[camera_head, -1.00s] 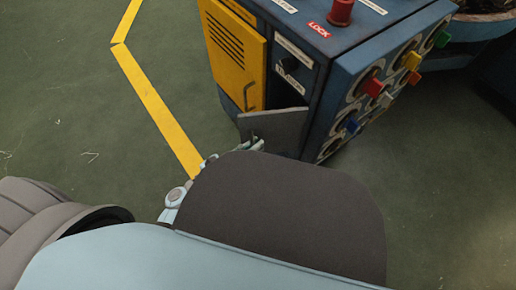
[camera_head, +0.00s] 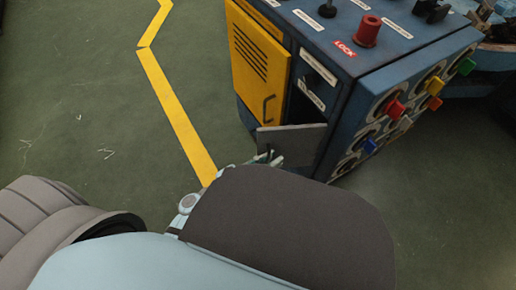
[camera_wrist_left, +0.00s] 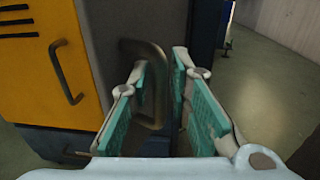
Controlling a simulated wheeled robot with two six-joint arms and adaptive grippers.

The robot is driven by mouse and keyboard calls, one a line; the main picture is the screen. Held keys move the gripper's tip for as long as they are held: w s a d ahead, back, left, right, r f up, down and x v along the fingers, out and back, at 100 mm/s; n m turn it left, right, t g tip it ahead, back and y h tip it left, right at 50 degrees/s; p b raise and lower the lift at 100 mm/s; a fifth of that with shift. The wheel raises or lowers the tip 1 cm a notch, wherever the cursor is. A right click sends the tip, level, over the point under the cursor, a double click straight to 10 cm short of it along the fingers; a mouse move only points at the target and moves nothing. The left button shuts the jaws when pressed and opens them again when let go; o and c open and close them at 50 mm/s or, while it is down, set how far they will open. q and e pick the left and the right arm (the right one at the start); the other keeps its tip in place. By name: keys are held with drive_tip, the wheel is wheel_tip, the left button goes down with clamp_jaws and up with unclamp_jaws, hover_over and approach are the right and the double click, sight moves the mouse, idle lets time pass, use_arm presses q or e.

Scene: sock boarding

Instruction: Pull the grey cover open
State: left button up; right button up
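The grey cover (camera_head: 303,138) is a flat panel low on the blue cabinet's front, right of a yellow door. It stands out at an angle from the cabinet, partly open. In the left wrist view the cover (camera_wrist_left: 103,30) carries a curved grey handle (camera_wrist_left: 157,62). My left gripper (camera_head: 272,160) is at the cover; in its wrist view its teal-padded fingers (camera_wrist_left: 160,73) stand apart on either side of the handle. A gap shows between the pads, so it looks open around the handle. My forearm hides part of the gripper in the head view. My right gripper is out of view.
The yellow door (camera_head: 258,70) with its own handle is left of the cover. The cabinet top has a red knob (camera_head: 367,31) and a LOCK label; its right side has coloured switches (camera_head: 395,108). Green floor with a yellow line (camera_head: 175,110) is clear at left.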

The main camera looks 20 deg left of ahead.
use_arm(q)
drive_tip(key=v, duration=1.2)
